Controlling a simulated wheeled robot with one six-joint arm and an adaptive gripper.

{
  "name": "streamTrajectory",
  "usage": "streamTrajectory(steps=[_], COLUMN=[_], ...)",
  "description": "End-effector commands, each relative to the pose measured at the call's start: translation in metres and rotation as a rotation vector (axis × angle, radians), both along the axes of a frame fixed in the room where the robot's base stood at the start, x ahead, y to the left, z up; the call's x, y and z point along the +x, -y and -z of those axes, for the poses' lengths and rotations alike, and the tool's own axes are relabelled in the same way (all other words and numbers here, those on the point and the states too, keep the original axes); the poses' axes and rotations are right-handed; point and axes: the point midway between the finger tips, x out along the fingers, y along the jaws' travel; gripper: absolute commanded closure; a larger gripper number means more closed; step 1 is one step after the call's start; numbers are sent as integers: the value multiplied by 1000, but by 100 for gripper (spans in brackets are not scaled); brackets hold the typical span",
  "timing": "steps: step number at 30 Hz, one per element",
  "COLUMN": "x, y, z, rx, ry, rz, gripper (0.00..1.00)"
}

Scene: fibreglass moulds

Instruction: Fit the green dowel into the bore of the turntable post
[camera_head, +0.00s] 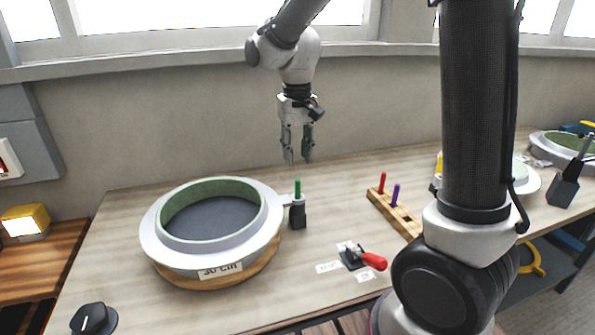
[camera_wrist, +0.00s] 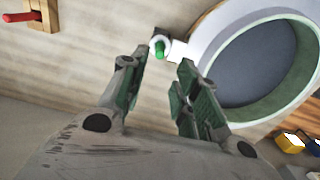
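The green dowel (camera_head: 297,188) stands upright at the dark turntable post (camera_head: 298,214), beside the round mould on the bench. Its lower end is hidden in or behind the top of the post. In the wrist view the green dowel (camera_wrist: 159,47) shows end-on with a pale part around it, just beyond the fingertips. My gripper (camera_head: 297,158) points down above the dowel, apart from it. Its two fingers are spread with nothing between them, as the wrist view (camera_wrist: 160,72) also shows.
The white ring mould (camera_head: 160,250) with a green inner wall sits left of the post on a wooden turntable. A wooden rack (camera_head: 408,222) holds a red dowel (camera_head: 382,182) and a purple dowel (camera_head: 396,194). Bench space between is clear.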

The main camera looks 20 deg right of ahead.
Motion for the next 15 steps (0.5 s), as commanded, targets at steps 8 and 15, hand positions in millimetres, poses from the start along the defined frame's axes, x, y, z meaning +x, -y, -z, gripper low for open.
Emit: streamTrajectory(steps=[8,15], x=[0,-26], y=[0,30], z=[-25,-50], rx=[0,17], ry=[-1,52], rz=[0,7], gripper=[69,69])
